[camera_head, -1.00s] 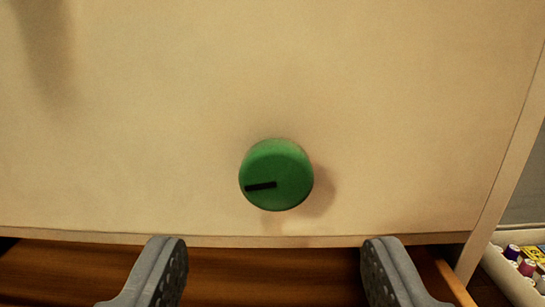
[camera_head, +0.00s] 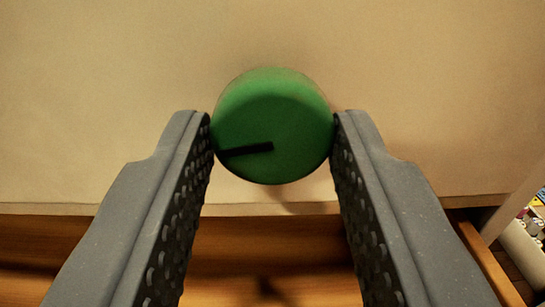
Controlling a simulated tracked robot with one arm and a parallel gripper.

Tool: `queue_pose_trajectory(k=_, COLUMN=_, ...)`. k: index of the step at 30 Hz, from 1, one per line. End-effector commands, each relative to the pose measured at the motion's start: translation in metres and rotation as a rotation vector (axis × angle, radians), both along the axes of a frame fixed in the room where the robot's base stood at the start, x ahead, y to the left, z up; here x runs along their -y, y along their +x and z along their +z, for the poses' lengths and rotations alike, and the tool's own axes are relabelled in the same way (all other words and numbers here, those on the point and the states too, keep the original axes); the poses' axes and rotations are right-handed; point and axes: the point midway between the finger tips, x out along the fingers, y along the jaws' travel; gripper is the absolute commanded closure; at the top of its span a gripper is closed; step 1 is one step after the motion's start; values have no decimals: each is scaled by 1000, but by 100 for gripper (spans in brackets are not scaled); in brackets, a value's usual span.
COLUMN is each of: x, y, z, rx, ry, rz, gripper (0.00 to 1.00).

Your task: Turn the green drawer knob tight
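The green drawer knob (camera_head: 285,120) is round and stands out from a pale drawer front (camera_head: 90,100), upper middle of the view. A black mark on its face runs from the centre to the left, dipping slightly. My gripper (camera_head: 272,125) has one grey finger on each side of the knob. Both fingertips meet the knob's left and right edges, and the gripper looks shut on it. The studded inner pads show below the knob.
Below the pale front is an open brown wooden space (camera_head: 265,240) with a lighter wooden edge at the right. A container with small colourful items (camera_head: 532,222) shows at the far right. The pale front around the knob is clear.

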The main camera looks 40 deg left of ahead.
Motion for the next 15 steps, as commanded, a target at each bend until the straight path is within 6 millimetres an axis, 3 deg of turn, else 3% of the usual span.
queue_pose_trajectory(k=1, x=-10, y=-3, z=-1, rx=-3, ry=0, rz=27, gripper=87)
queue_pose_trajectory(k=15, x=-3, y=-5, z=1, rx=-103, ry=139, rz=31, gripper=89)
